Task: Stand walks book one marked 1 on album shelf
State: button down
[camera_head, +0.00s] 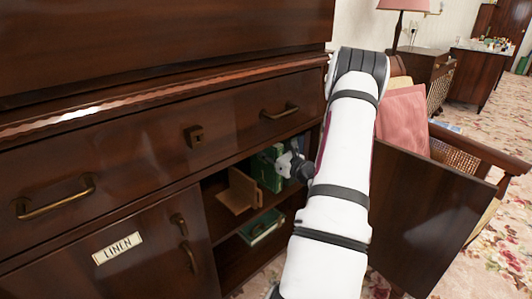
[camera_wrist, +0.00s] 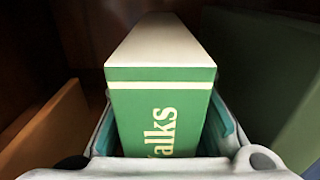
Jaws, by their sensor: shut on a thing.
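The green Walks book (camera_wrist: 163,95) stands upright between the two fingers of my gripper (camera_wrist: 162,125) in the wrist view. Its spine faces the camera, with a cream band, part of the word "Walks" and a pale top edge. My gripper is shut on it. In the head view a green book (camera_head: 266,169) stands on the upper shelf inside the open cabinet, with my gripper (camera_head: 284,166) at its right side. The lower part of the spine is hidden by the gripper, so no number 1 shows. The shelf (camera_head: 234,228) is dark wood.
A wooden bookend (camera_head: 240,191) stands left of the book. A dark green volume (camera_wrist: 255,65) is close on the right. Another green book (camera_head: 262,227) lies on the lower shelf. The open cabinet door (camera_head: 425,215) stands right of my arm. A drawer (camera_head: 150,140) is above.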

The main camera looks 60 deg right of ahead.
jog(key=c, duration=1.6)
grip_release()
jog(key=shift+f, duration=0.1)
jog(key=shift+o, duration=0.2)
jog(key=shift+s+r, duration=0.15)
jog(key=shift+r, duration=0.05)
jog(key=p+v, duration=0.3)
jog(key=v, duration=0.8)
jog(key=shift+s+a, duration=0.2)
jog(key=shift+s, duration=0.15)
